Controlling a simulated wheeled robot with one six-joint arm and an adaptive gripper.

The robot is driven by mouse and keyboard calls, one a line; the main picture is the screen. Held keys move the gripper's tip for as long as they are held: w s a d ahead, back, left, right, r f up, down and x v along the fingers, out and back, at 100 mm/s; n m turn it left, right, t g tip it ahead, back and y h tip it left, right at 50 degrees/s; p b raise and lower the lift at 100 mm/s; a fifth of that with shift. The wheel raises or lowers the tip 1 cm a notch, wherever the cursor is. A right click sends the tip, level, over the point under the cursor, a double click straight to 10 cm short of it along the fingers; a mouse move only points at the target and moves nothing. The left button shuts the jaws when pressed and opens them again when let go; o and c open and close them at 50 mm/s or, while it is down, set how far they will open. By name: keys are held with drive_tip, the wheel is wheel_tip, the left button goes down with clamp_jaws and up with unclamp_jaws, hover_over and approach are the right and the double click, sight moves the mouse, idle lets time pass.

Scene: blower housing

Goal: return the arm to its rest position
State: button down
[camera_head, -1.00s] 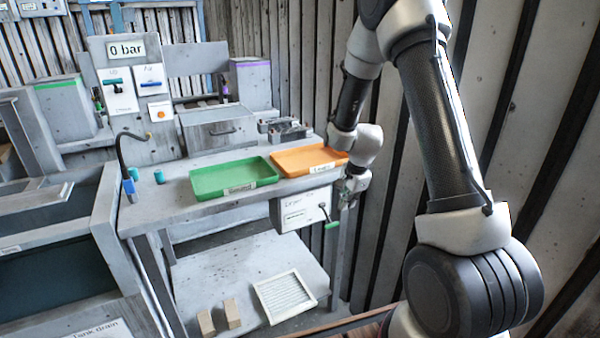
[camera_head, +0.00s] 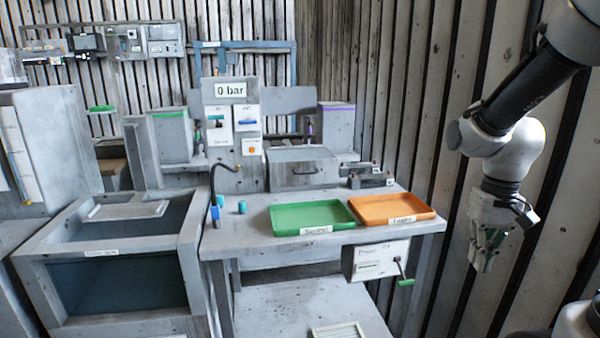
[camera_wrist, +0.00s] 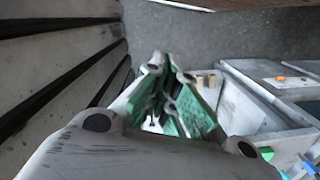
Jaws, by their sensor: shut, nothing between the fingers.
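My gripper (camera_head: 486,252) hangs at the right in the head view, pointing down, to the right of the workbench (camera_head: 250,252) and apart from it. It is shut and empty. In the wrist view its green-padded fingers (camera_wrist: 178,105) are together, with floor beyond them. My arm's upper links reach out of the top right corner of the head view.
A green tray (camera_head: 312,217) and an orange tray (camera_head: 391,208) lie on the bench, both looking empty. A box with a green-handled lever (camera_head: 404,282) hangs off the bench front. A slatted wall (camera_head: 425,110) stands behind my arm. A tank (camera_head: 115,285) stands left.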

drive_tip(key=s+r+n+t, duration=0.1)
drive_tip(key=s+r+t, duration=0.4)
drive_tip(key=s+r, duration=0.3)
drive_tip(key=shift+s+r+n, duration=0.2)
drive_tip(key=shift+r+n, duration=0.1)
drive_tip(key=shift+r, duration=1.3)
drive_tip(key=c, duration=2.2)
unclamp_jaws()
